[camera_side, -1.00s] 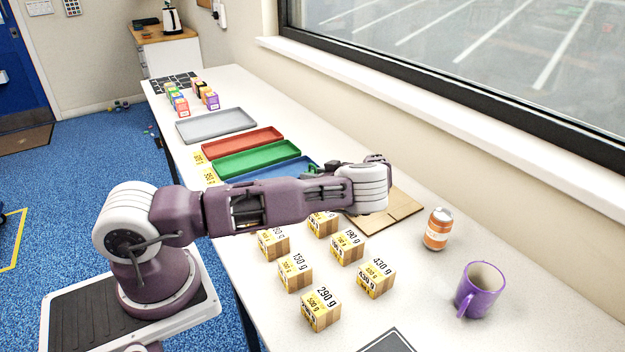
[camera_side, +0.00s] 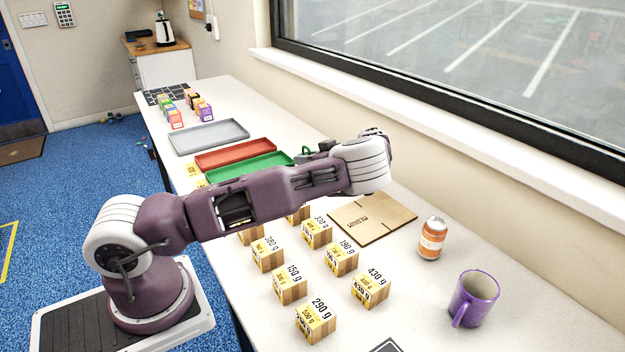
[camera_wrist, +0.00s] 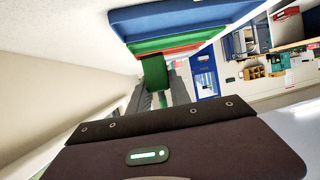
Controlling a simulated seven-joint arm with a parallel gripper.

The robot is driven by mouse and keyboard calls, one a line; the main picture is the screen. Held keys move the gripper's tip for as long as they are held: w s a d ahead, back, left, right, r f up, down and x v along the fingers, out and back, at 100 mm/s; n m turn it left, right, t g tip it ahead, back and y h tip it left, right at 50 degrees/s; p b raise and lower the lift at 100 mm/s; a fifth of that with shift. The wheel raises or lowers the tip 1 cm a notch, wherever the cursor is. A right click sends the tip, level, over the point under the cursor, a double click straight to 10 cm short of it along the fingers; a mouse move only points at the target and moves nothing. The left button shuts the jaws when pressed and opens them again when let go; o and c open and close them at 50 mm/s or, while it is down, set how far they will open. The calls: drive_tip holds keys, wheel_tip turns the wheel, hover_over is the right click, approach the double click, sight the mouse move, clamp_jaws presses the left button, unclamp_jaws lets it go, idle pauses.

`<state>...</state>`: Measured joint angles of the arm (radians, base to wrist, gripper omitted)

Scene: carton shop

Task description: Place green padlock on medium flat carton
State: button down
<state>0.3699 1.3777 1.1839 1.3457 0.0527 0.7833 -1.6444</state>
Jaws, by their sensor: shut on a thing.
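My gripper (camera_side: 317,150) is raised above the table, at the far side of my wrist in the side view. In the wrist view, its grey fingers (camera_wrist: 163,93) are shut on the green padlock (camera_wrist: 154,71), seen as a dark green block at the fingertips. In the side view only a small green part of the padlock (camera_side: 303,154) shows beside the fingers. The medium flat carton (camera_side: 372,215) is a brown flat square lying on the table, with printed lettering on it. It lies empty, in front of and below my wrist, apart from the padlock.
Grey (camera_side: 208,137), red (camera_side: 235,154) and green (camera_side: 248,167) trays lie behind my arm; a blue tray (camera_wrist: 180,18) shows in the wrist view. Several labelled wooden blocks (camera_side: 316,322) stand in front. An orange can (camera_side: 432,240) and purple mug (camera_side: 474,298) stand right.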

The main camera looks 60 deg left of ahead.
drive_tip(key=w+d+r+m+t, duration=0.2)
drive_tip(key=w+d+t, duration=0.15)
drive_tip(key=d, duration=0.35)
drive_tip(key=m+t, duration=0.4)
hover_over(372, 225)
drive_tip(key=a, duration=0.1)
drive_tip(key=shift+h, duration=0.4)
drive_tip(key=f, duration=1)
drive_tip(key=shift+d, duration=0.4)
drive_tip(key=shift+f, duration=0.1)
drive_tip(key=c, duration=1.2)
unclamp_jaws()
